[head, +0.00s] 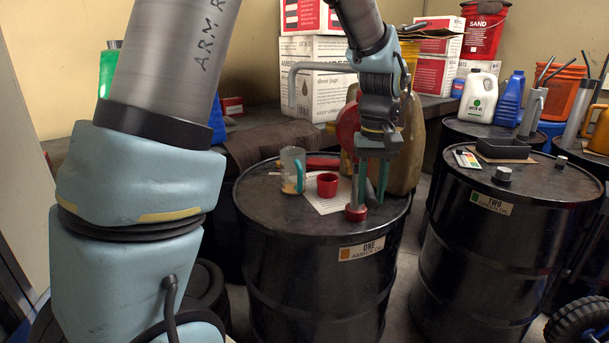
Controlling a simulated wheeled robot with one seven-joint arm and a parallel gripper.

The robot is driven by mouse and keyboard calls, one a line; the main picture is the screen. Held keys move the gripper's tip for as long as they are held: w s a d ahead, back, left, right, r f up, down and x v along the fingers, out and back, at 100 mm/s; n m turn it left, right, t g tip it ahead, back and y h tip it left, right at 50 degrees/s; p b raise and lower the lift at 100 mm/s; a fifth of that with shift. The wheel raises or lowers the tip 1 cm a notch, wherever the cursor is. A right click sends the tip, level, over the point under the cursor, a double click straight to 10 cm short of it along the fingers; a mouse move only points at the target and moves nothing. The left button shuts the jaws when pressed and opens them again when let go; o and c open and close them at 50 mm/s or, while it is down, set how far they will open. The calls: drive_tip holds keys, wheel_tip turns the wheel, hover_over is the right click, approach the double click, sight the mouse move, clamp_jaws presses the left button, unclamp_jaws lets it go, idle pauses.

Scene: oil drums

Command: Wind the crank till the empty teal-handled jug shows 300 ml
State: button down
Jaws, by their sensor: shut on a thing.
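The clear jug with a teal handle (291,172) stands on the drum marked ONE (318,252), under the open end of a grey spout pipe (292,88). It has an amber tint low down; its level against the marks is too small to read. The red rotary pump (347,124) stands at the drum's right part, partly behind my wrist. My gripper (372,188) points down in front of the pump and is shut on its crank handle, which is mostly hidden by the fingers.
A red cup (327,184) stands right of the jug on a white perforated sheet (325,204). A large tan can (408,150) is close behind my gripper. Boxes (318,82) stand behind.

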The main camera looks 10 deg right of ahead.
drive_tip(key=a, duration=0.3)
drive_tip(key=w+a+r, duration=0.1)
drive_tip(key=shift+a+p, duration=0.2)
drive_tip(key=shift+p, duration=0.2)
drive_tip(key=shift+r, duration=0.15)
drive_tip(key=a, duration=0.1)
drive_tip(key=a+r+p, duration=0.2)
drive_tip(key=shift+w+a+r, duration=0.25)
drive_tip(key=shift+w, duration=0.05)
